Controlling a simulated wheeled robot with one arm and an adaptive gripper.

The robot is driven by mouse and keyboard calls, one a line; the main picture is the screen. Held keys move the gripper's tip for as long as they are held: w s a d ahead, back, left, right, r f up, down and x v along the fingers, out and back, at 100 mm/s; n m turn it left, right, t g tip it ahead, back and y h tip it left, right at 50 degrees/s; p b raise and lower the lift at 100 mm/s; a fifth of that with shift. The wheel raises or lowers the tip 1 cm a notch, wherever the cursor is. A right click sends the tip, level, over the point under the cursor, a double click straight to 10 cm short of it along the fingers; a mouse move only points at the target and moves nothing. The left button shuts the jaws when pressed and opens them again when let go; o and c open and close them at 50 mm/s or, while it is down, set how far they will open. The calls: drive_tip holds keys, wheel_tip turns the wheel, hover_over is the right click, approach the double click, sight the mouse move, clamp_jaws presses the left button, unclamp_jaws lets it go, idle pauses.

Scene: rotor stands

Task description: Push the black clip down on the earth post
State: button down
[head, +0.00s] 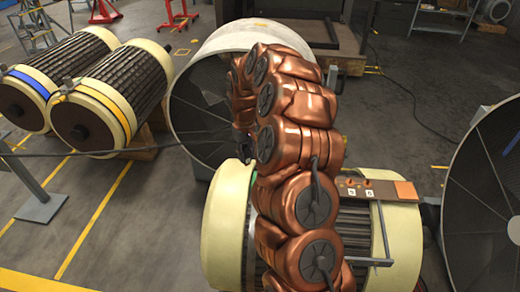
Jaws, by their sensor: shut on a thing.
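My copper-coloured arm rises through the middle of the head view and bends away at the top. It hides my gripper, and I cannot make out any fingers. A small dark shape (243,147) shows at the left edge of the arm, in front of the large pale ring; I cannot tell what it is. I cannot make out the black clip or the earth post. A terminal board (382,190) with two small posts and an orange-brown end plate lies over the near rotor (392,240), right of my arm.
Two ribbed rotors (115,80) with cream ends lie at the left. A thin dark rod or cable (120,148) crosses from the left edge towards my arm. A large pale ring (245,38) stands behind, and a dark round cover (490,190) at the right.

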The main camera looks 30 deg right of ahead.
drive_tip(key=shift+s+d+f, duration=0.25)
drive_tip(key=shift+d+f, duration=1)
drive_tip(key=shift+d, duration=0.05)
drive_tip(key=shift+s+d+f, duration=0.2)
drive_tip(key=shift+d+f, duration=1.05)
drive_tip(key=shift+f+b, duration=0.55)
drive_tip(key=shift+f, duration=0.75)
drive_tip(key=shift+f, duration=0.5)
drive_tip(key=c, duration=0.8)
unclamp_jaws()
